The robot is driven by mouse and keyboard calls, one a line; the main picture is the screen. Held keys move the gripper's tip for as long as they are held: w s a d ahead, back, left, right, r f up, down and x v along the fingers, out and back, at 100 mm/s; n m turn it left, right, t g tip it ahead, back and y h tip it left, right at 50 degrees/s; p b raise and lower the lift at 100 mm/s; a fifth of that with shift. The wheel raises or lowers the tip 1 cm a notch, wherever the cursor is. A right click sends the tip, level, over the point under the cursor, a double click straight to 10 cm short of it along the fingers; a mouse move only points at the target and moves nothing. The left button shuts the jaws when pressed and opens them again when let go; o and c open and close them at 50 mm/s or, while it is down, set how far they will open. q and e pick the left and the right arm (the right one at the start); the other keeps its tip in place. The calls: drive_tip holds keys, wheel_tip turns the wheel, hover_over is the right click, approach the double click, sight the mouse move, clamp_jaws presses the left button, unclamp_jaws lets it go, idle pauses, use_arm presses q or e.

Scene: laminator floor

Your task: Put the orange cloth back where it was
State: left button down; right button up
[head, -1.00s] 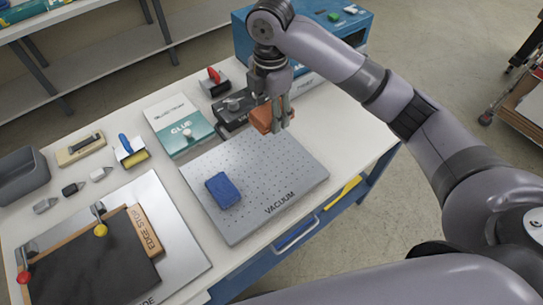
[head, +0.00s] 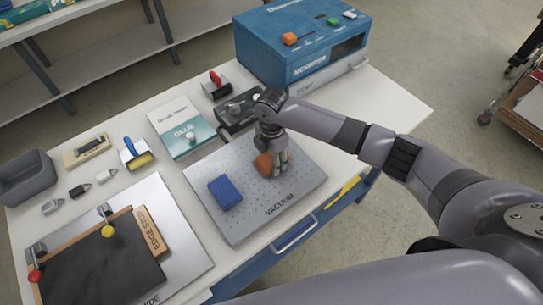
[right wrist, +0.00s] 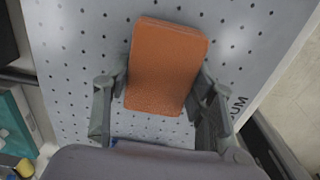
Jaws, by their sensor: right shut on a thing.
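The orange cloth (head: 264,164) is a thick folded block at the right part of the perforated vacuum plate (head: 238,215). My right gripper (head: 275,170) is shut on it, pointing down. In the right wrist view the orange cloth (right wrist: 166,68) lies between the two fingers of my right gripper (right wrist: 160,95), over the perforated plate (right wrist: 75,60). I cannot tell whether the cloth touches the plate or is just above it. A blue cloth or sponge (head: 225,192) lies on the plate left of the orange cloth. My left gripper is not in view.
Behind the plate stand a glue box (head: 182,125), a dark device (head: 240,110) and a blue laminator (head: 302,45). A yellow-sponge tool (head: 137,155) and a guide board with a black sheet (head: 100,265) are at left. The plate's front part is clear.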

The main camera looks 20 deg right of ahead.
drive_tip(key=shift+f, duration=0.2)
drive_tip(key=o, duration=1.1)
drive_tip(key=shift+r, duration=0.1)
wheel_tip(320, 180, up, 12)
drive_tip(key=b, duration=0.2)
